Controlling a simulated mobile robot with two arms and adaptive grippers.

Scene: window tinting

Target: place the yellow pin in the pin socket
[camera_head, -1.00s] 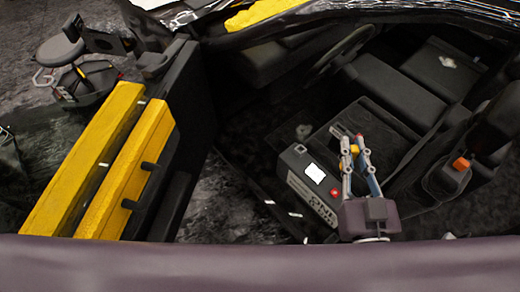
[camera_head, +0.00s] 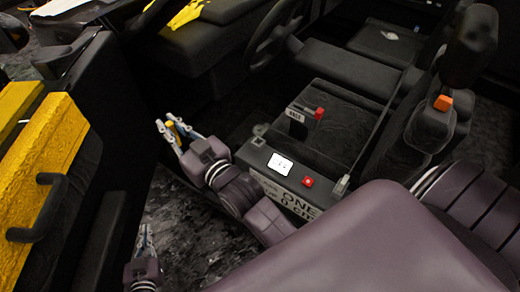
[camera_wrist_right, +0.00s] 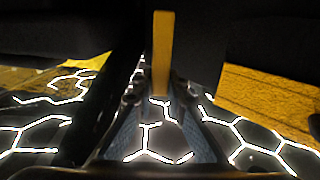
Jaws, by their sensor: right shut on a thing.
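My right gripper (camera_head: 172,128) is shut on the yellow pin (camera_head: 171,132), left of the dark box with the white screen. In the right wrist view the pin (camera_wrist_right: 162,50) stands upright between the fingertips, its long end pointing away from the gripper.
The box (camera_head: 280,163) has a red button (camera_head: 308,181). A smaller device with a red part (camera_head: 319,113) stands behind it. The open car door with yellow panel (camera_head: 45,150) is at left. The steering wheel (camera_head: 272,35) and gear lever (camera_head: 440,103) are beyond.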

